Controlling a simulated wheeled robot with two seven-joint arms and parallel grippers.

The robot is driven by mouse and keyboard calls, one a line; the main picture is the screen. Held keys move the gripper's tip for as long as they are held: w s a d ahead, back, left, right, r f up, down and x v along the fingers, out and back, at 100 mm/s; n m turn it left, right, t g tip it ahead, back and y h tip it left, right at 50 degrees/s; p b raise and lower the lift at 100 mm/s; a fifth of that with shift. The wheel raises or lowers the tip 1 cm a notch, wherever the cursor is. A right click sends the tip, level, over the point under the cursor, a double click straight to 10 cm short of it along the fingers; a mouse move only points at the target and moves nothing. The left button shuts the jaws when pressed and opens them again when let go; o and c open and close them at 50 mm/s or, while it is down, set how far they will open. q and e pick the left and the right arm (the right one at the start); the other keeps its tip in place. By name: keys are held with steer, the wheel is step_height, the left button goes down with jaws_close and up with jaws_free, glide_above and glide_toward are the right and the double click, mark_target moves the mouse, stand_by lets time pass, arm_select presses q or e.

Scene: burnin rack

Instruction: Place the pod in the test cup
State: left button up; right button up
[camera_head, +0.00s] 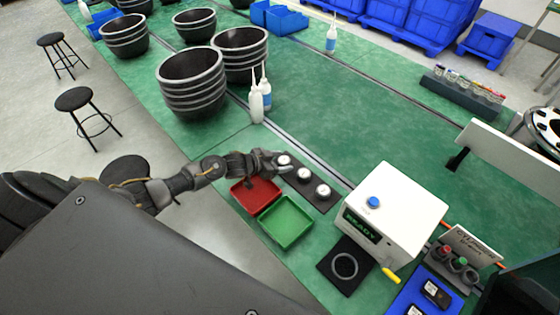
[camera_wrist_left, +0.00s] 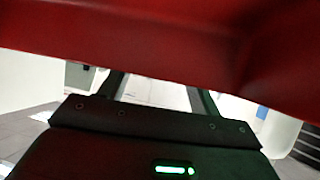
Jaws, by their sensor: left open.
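Several round white-topped pods sit in a row on a dark strip: the far one (camera_head: 284,160), the middle one (camera_head: 304,174) and the near one (camera_head: 323,190). My left gripper (camera_head: 277,163) is open at the far pod, its fingers partly covering that pod's side; I cannot tell whether they touch. A pale ring on a black pad (camera_head: 344,266), in front of the white READY box (camera_head: 395,212), looks like the test cup. In the left wrist view a red surface (camera_wrist_left: 180,40) fills the top; no pod shows there. My right gripper is not in view.
A red tray (camera_head: 250,205) lies under my left forearm, with a green tray (camera_head: 287,236) beside it. White bottles (camera_head: 257,103) and stacked black bowls (camera_head: 193,90) stand behind. A blue tray (camera_head: 403,301) lies at the near right.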

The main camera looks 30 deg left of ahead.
arm_select(q)
steer(key=shift+s+a, duration=0.1)
steer(key=b+v, duration=0.3)
steer(key=v, duration=0.6)
steer(key=shift+s+r, duration=0.1)
steer(key=shift+s, duration=0.25)
steer(key=shift+s+a+r, duration=0.15)
steer(key=shift+s+r, duration=0.15)
steer(key=shift+s, duration=0.05)
